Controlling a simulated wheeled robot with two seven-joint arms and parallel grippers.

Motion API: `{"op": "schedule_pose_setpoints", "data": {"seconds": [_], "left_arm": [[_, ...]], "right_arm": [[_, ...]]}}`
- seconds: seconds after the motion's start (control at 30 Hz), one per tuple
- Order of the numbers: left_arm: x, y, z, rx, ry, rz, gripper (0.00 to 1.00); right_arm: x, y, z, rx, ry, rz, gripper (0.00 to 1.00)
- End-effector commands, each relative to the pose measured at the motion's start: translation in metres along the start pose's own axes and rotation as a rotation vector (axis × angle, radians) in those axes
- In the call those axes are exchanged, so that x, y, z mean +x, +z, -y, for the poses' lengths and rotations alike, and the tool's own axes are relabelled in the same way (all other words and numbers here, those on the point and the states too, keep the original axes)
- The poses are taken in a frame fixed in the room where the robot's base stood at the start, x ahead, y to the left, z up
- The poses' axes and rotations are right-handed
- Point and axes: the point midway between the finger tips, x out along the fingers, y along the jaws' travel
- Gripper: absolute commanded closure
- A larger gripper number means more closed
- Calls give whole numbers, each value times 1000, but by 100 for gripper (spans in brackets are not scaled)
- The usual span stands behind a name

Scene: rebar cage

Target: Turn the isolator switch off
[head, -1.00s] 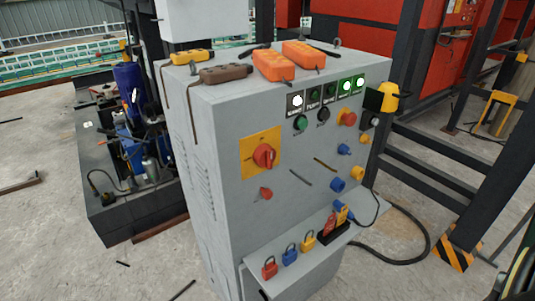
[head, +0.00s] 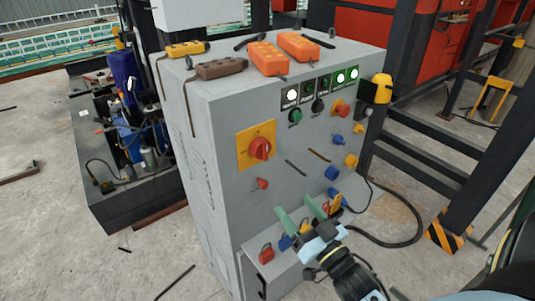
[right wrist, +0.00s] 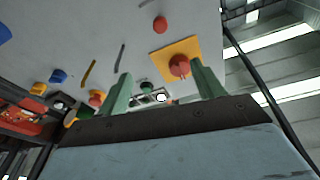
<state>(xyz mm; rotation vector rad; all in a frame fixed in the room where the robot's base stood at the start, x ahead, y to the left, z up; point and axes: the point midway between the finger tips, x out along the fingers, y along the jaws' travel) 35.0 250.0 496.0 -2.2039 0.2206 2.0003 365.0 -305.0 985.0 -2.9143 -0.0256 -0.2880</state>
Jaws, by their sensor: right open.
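The isolator switch (head: 260,148) is a red rotary knob on a square yellow plate (head: 243,157) on the front of the grey cabinet. It also shows in the right wrist view (right wrist: 179,66), near the right fingertip. My right gripper (head: 295,212) is open and empty, with green fingers apart. In the head view it is below and to the right of the switch, in front of the lower shelf with padlocks. No contact with the switch shows. My left gripper is not in view.
A smaller red knob (head: 262,184) sits below the switch. Green and black buttons, lit indicators, and blue and yellow sockets (head: 332,173) are at the right. Red padlock (head: 266,254) and others sit on the shelf. Orange pendants (head: 268,58) lie on the cabinet top.

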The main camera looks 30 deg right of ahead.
Motion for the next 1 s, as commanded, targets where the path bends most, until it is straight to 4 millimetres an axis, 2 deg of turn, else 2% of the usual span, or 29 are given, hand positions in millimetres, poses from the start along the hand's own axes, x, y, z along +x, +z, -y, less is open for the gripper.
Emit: {"op": "schedule_pose_setpoints", "data": {"seconds": [0.03,0.13,0.27,0.37,0.8,1.0], "left_arm": [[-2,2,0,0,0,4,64],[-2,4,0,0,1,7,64],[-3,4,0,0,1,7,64],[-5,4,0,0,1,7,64],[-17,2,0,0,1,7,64],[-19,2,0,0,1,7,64]], "right_arm": [[0,-16,3,6,-31,-55,32],[-2,-37,10,16,-85,-129,32],[0,-48,14,20,-117,-169,32],[11,-51,16,22,-121,-173,32],[98,-66,26,20,-119,-171,32],[121,-69,29,20,-118,-168,32]]}}
